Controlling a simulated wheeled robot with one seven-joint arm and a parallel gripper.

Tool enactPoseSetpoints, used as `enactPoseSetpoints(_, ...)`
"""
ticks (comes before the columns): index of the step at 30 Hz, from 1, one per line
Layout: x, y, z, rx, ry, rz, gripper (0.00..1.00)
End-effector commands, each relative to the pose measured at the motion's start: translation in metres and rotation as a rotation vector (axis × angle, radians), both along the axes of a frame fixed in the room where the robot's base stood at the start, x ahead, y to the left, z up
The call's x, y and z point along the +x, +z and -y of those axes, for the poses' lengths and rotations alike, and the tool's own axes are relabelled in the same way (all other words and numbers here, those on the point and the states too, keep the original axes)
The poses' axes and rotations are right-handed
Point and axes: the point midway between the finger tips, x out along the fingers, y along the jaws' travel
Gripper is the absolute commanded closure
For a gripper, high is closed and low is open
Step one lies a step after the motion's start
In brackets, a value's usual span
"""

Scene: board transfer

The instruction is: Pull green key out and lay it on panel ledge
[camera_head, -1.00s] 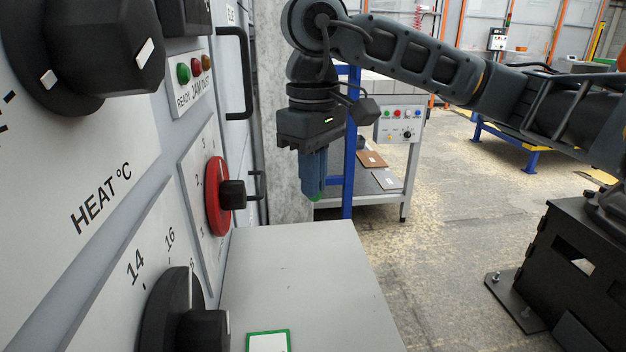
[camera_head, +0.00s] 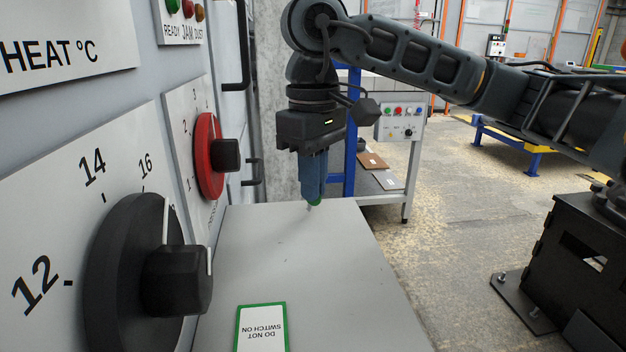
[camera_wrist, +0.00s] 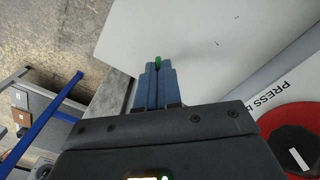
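My gripper (camera_head: 314,200) points straight down over the far part of the grey panel ledge (camera_head: 300,255). Its blue fingers are closed together on the green key (camera_head: 315,203). Only a small green part and a thin pale tip show below the fingertips; the fingers hide the rest. In the wrist view the green key (camera_wrist: 158,62) sticks out between the fingertips, with the pale ledge (camera_wrist: 225,45) behind it. The key tip is very close to the ledge surface; I cannot tell whether it touches.
A green-bordered "DO NOT SWITCH ON" card (camera_head: 261,328) lies on the ledge's near part. The panel with a black knob (camera_head: 130,270), red switch (camera_head: 207,155) and black handle (camera_head: 243,75) rises on the left. The ledge's middle is clear.

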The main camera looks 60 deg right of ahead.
Motion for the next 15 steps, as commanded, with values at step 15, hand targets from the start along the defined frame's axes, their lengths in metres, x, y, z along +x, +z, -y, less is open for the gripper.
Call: enactPoseSetpoints(15,0.0000,0.0005,0.0000,0.000,0.000,0.000,0.66)
